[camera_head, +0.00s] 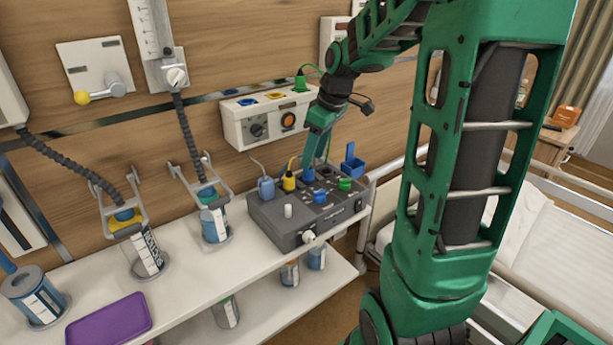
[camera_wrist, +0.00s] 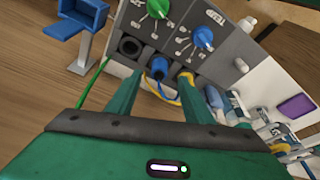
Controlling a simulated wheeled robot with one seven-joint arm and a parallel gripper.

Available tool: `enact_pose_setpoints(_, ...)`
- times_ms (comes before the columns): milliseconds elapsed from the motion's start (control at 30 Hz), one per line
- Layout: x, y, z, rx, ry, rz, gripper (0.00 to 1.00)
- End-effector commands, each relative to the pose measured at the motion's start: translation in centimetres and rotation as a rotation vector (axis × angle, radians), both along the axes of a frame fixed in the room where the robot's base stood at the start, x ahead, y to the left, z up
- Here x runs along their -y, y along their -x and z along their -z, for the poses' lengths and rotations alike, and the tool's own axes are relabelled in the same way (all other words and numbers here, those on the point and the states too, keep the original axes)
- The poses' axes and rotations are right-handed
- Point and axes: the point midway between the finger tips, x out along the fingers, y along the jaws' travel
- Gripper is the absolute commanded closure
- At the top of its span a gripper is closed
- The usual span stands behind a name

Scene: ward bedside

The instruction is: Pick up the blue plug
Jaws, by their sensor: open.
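The blue plug (camera_wrist: 158,70) sits in a round socket on the front of the grey box (camera_wrist: 216,60), between a dark empty socket (camera_wrist: 130,46) and a yellow plug (camera_wrist: 187,79). My gripper (camera_wrist: 161,82) is open, with one finger on each side of the blue plug; I cannot tell whether either touches it. In the head view, my gripper (camera_head: 311,166) points down at the box (camera_head: 285,235), and part of the blue plug (camera_head: 308,176) shows below it. The yellow plug (camera_head: 289,181) stands close to its left.
Blue (camera_head: 320,197) and green (camera_head: 345,184) knobs sit on the box. A blue holder (camera_head: 352,161) stands behind. Yellow and green cables run nearby. A wall panel (camera_head: 268,122) hangs above; a bed rail is at right.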

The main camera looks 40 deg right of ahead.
Motion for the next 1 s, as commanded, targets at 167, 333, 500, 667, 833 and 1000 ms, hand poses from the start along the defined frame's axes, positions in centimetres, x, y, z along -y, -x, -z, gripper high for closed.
enact_pose_setpoints(167,-0.1,-0.6,2.4,-0.003,-0.002,0.001,0.53)
enact_pose_setpoints(333,-0.3,-1.1,4.3,-0.003,-0.001,0.000,0.53)
enact_pose_setpoints(500,-0.4,-1.2,4.7,0.000,0.000,0.001,0.53)
enact_pose_setpoints(667,-0.3,-1.2,4.7,0.000,0.000,0.001,0.56)
enact_pose_setpoints(833,-0.3,-1.2,4.7,0.000,0.000,0.001,0.96)
enact_pose_setpoints(1000,-0.3,-1.2,4.7,0.000,0.000,0.001,0.97)
